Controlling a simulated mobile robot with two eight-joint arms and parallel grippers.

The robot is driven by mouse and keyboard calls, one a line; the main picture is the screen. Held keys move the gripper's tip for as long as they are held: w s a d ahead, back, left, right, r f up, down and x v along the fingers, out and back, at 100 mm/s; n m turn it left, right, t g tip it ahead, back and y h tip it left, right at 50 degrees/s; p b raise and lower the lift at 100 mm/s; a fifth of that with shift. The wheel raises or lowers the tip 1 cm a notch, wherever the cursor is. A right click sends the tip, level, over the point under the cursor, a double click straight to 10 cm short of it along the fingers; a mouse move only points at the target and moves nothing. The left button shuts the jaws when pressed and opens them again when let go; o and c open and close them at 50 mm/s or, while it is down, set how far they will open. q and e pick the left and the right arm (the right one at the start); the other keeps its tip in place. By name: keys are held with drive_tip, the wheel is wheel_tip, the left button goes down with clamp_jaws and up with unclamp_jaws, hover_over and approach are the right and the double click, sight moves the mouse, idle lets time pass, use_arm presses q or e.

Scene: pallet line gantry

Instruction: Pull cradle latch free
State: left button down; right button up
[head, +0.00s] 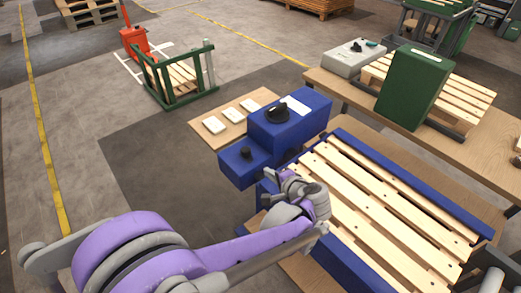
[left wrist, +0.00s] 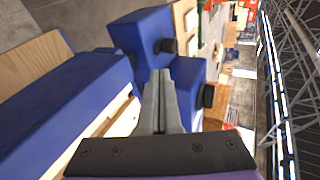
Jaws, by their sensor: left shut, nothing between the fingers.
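The larger blue box (head: 290,122) has a big black knob and a white label. The smaller blue box (head: 243,162) has a small black knob (head: 246,152). In the left wrist view, black knobs show on two blue boxes (left wrist: 140,33). A slatted wooden pallet (head: 375,205) lies in the cradle. I cannot tell which part is the latch.
A board with white pieces (head: 233,120) lies behind the blue boxes. A wooden table (head: 470,145) at the right holds a green box (head: 412,85), a grey control box (head: 352,58) and another pallet. The floor at the left is mostly clear.

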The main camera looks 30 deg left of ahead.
use_arm(q)
drive_tip(key=shift+w+d+f, duration=0.1)
drive_tip(key=shift+w+d, duration=0.05)
drive_tip(key=shift+w, duration=0.4)
drive_tip(key=shift+s, duration=0.3)
approach(248, 154)
wheel_tip(248, 154, down, 3)
drive_tip(key=w+a, duration=0.1)
drive_tip(key=a, duration=0.1)
drive_tip(key=shift+w+a, duration=0.7)
drive_tip(key=shift+a, duration=0.05)
drive_tip(key=shift+w+a, duration=0.4)
drive_tip(key=shift+a, duration=0.15)
use_arm(e)
drive_tip(key=shift+w+d+r, duration=0.1)
drive_tip(key=shift+w+r, duration=0.1)
drive_tip(key=shift+w, duration=0.1)
use_arm(q)
drive_tip(key=shift+a, duration=0.1)
